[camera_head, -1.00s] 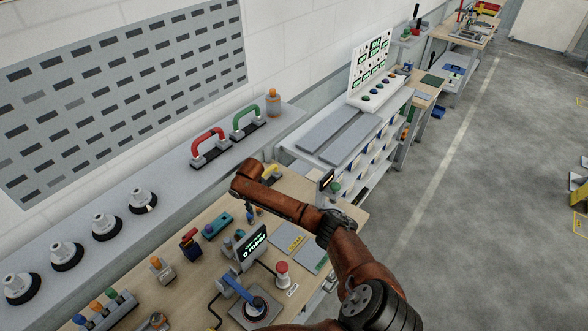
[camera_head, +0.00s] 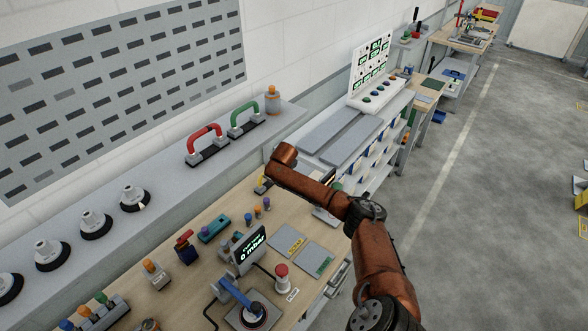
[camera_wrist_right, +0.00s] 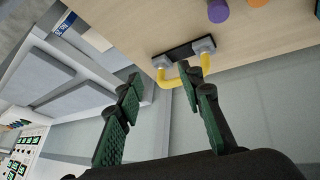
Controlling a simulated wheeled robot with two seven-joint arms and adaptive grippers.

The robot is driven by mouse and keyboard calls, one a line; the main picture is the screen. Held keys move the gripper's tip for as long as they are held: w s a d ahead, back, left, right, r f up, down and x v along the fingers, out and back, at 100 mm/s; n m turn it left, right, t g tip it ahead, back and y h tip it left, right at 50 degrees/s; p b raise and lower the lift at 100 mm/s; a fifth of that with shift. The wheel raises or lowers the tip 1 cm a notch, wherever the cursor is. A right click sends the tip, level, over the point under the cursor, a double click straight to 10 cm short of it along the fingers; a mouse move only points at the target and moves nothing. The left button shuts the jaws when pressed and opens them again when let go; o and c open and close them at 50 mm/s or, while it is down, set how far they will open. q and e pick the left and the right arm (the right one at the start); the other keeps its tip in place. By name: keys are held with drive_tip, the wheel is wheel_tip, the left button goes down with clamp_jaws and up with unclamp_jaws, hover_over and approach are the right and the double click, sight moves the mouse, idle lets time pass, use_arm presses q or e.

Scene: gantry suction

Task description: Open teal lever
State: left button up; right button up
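A teal block-shaped part (camera_head: 213,229), possibly the teal lever, lies on the wooden bench behind the small screen; its lever position is too small to tell. My right arm (camera_head: 300,180) reaches over the bench's far end, right of the teal part. My right gripper (camera_wrist_right: 164,76) is open, its green-padded fingers apart in the right wrist view. A yellow handle (camera_wrist_right: 180,81) on a black base shows near the tip of the right-hand finger; I cannot tell whether they touch. The yellow handle is partly hidden in the head view (camera_head: 262,186). My left gripper is not in view.
A screen reading 0 mbar (camera_head: 248,249), a blue lever (camera_head: 238,292) and a red button (camera_head: 281,275) stand on the bench. Red (camera_head: 204,138) and green (camera_head: 244,114) handles and several suction cups sit on the shelf behind.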

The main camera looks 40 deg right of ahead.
drive_tip(key=shift+m+t+h, duration=0.3)
drive_tip(key=shift+t+h, duration=0.1)
drive_tip(key=shift+w+d+r+b, duration=0.1)
drive_tip(key=shift+d+r+b, duration=0.15)
drive_tip(key=shift+d, duration=0.65)
drive_tip(key=shift+s+d+r+b, duration=0.1)
drive_tip(key=shift+d+r+b, duration=0.15)
drive_tip(key=shift+d, duration=0.6)
drive_tip(key=shift+w+d+r+b, duration=0.15)
drive_tip(key=shift+d+r, duration=0.2)
drive_tip(key=shift+d, duration=0.55)
